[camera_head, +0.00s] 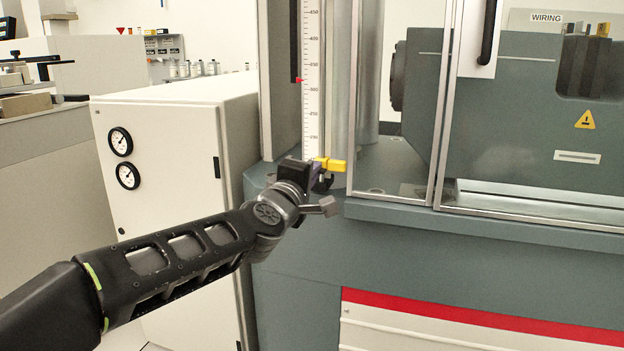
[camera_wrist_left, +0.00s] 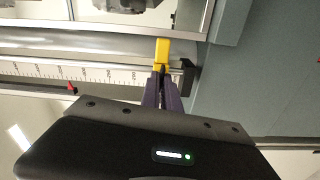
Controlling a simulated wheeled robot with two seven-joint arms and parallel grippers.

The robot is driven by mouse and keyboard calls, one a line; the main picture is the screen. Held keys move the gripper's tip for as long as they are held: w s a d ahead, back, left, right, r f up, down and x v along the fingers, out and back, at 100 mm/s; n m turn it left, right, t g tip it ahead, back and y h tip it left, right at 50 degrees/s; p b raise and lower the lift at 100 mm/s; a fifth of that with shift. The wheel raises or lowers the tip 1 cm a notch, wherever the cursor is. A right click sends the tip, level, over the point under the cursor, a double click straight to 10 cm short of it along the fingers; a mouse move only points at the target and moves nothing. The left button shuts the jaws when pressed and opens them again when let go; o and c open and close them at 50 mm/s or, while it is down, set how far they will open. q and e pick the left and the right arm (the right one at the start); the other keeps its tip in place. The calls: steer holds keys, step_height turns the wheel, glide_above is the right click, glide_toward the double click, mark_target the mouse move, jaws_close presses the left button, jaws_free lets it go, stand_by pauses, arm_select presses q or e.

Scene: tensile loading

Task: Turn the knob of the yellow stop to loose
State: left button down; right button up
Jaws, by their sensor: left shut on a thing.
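The yellow stop (camera_head: 333,164) sits low on the vertical rod beside the white scale, near the foot of the machine's frame. My left gripper (camera_head: 318,172) reaches it from the left and is shut at its near side. In the left wrist view the yellow stop (camera_wrist_left: 162,52) shows just past the purple fingers of my left gripper (camera_wrist_left: 161,76). A small dark part (camera_wrist_left: 163,70) shows between the fingertips; the knob itself is mostly hidden by them. I cannot read whether the knob is tight or loose. My right gripper is in neither view.
The white scale (camera_head: 312,90) with a red pointer (camera_head: 299,80) rises above the stop. A framed clear door (camera_head: 440,120) stands to the right. A white cabinet (camera_head: 180,150) with two gauges is at the left. A dark block (camera_wrist_left: 187,77) lies close beside the fingers.

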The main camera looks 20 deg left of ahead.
arm_select(q)
steer(key=shift+n, duration=0.7)
steer(key=c, duration=1.6)
jaws_free()
steer(key=s, duration=0.7)
steer(key=shift+s+a, duration=0.25)
steer(key=shift+s, duration=0.15)
